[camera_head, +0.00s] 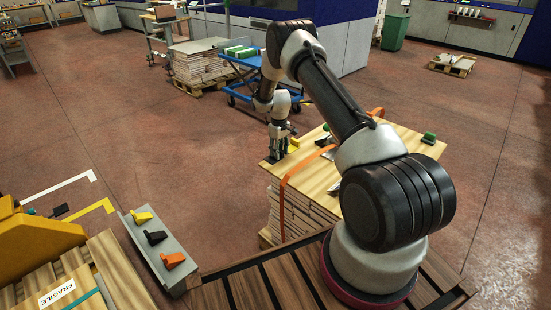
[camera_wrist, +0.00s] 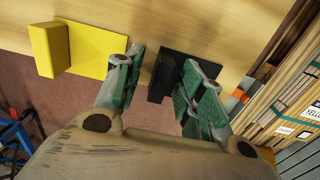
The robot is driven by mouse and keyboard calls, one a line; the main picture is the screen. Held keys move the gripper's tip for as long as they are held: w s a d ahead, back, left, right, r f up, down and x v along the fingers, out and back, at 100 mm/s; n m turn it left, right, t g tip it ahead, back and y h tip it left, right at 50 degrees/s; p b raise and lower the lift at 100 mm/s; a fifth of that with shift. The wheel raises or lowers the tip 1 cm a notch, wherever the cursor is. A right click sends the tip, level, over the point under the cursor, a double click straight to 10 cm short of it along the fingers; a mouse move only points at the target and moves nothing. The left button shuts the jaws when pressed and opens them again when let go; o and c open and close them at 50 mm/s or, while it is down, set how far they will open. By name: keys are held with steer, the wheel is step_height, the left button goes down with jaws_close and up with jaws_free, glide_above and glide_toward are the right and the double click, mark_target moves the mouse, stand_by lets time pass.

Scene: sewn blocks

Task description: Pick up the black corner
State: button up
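The black corner (camera_wrist: 160,76), an upright piece on a flat plate, sits on the wooden board at its edge in the wrist view. My gripper (camera_wrist: 160,88) is open, with one green-padded finger on each side of the black corner's upright part. A gap shows between the left finger and the corner; the right finger covers part of its plate, and I cannot tell whether they touch. In the head view my gripper (camera_head: 278,152) is low over the board's left end and mostly hides the black corner. A yellow corner (camera_wrist: 92,50) lies left of it in the wrist view.
The wooden board (camera_head: 400,139) tops a stack bound by an orange strap (camera_head: 289,180). A green-handled tool (camera_head: 429,138) stands at its far right. A blue cart (camera_head: 240,89) is behind. A grey rail (camera_head: 140,238) holds yellow, black and orange pieces.

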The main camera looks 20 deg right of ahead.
jaws_close()
